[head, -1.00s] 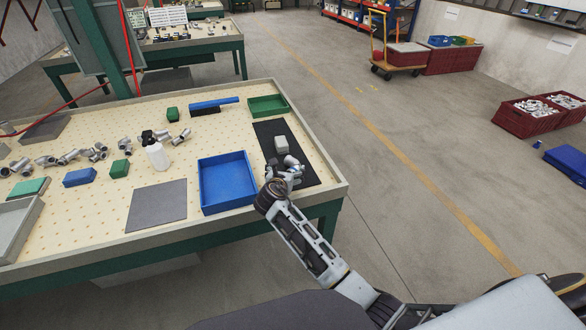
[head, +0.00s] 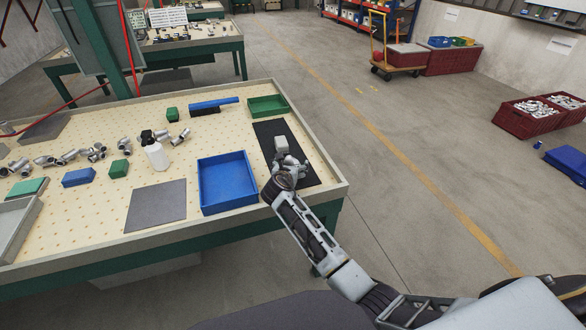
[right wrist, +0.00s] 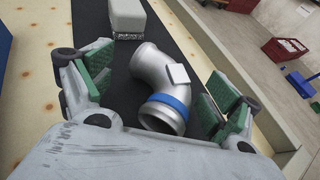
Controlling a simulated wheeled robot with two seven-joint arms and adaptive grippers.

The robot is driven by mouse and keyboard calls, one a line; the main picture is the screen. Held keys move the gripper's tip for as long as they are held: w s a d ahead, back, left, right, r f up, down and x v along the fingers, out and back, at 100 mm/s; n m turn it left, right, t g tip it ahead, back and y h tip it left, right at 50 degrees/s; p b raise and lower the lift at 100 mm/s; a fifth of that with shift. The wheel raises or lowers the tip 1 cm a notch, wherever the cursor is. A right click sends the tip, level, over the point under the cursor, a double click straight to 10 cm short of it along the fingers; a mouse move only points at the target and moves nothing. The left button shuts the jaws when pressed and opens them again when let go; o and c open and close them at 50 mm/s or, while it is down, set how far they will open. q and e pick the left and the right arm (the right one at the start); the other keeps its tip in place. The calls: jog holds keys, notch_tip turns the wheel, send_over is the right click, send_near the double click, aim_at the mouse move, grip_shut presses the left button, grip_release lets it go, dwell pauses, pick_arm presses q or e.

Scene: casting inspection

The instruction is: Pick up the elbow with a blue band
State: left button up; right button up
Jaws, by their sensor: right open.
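The elbow with a blue band (right wrist: 158,84) is a grey metal pipe bend with a blue ring near its lower end and a pale square tag. In the right wrist view it lies on a black mat (right wrist: 92,24), between the green-padded fingers. My right gripper (right wrist: 156,96) is open around the elbow, with a gap on both sides. In the head view my right gripper (head: 290,164) is over the mat and largely hides the elbow. My left gripper is not in view.
A grey block-shaped brush (right wrist: 127,18) lies on the mat just beyond the elbow. A blue tray (head: 227,207) stands left of the mat, and a green tray (head: 268,106) is behind it.

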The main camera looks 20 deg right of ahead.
jog(key=shift+w+d+f, duration=0.25)
jog(key=shift+w, duration=0.25)
jog(key=shift+r, duration=0.1)
jog(key=c, duration=1.4)
